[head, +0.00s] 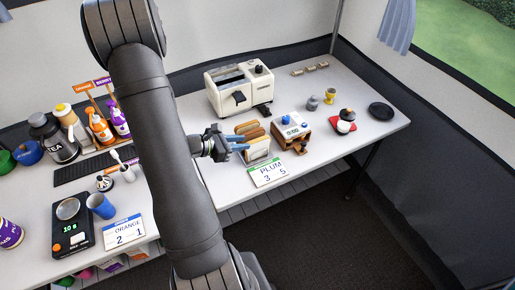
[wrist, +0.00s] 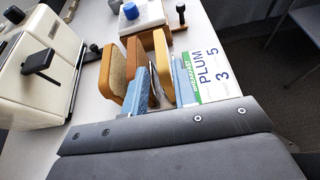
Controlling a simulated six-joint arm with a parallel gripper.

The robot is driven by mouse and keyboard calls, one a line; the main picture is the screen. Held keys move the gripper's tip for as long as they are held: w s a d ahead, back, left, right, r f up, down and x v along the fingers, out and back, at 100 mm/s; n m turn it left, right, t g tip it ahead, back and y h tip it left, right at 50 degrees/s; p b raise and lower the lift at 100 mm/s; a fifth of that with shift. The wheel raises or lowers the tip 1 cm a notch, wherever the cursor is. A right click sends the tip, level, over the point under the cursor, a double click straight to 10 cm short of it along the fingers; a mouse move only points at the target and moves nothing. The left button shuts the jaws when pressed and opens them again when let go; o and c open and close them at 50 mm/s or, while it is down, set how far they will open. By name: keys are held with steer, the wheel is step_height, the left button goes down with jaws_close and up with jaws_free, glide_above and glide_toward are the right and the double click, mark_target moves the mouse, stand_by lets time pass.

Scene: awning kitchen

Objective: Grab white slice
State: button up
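The slices stand on edge in a rack in front of the toaster. The front one, with a pale face and golden crust, looks like the white slice (head: 260,147); its crust (wrist: 163,58) shows in the wrist view. A tan-faced slice (wrist: 113,72) and another slice (wrist: 134,60) stand to its left there. My gripper (head: 242,143) is at the rack, its blue fingers apart. In the wrist view, my gripper (wrist: 162,88) has one finger left of the pale slice and one right of it. A gap shows beside the left finger. The slice's lower part is hidden.
The cream toaster (head: 238,87) stands close behind the rack. A PLUM card (head: 268,172) is right in front of it.

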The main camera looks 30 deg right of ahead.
mark_target(254, 141)
steer(key=shift+r+x, duration=0.2)
steer(key=shift+x, duration=3.2)
steer(key=shift+s, duration=0.1)
steer(key=c, duration=0.5)
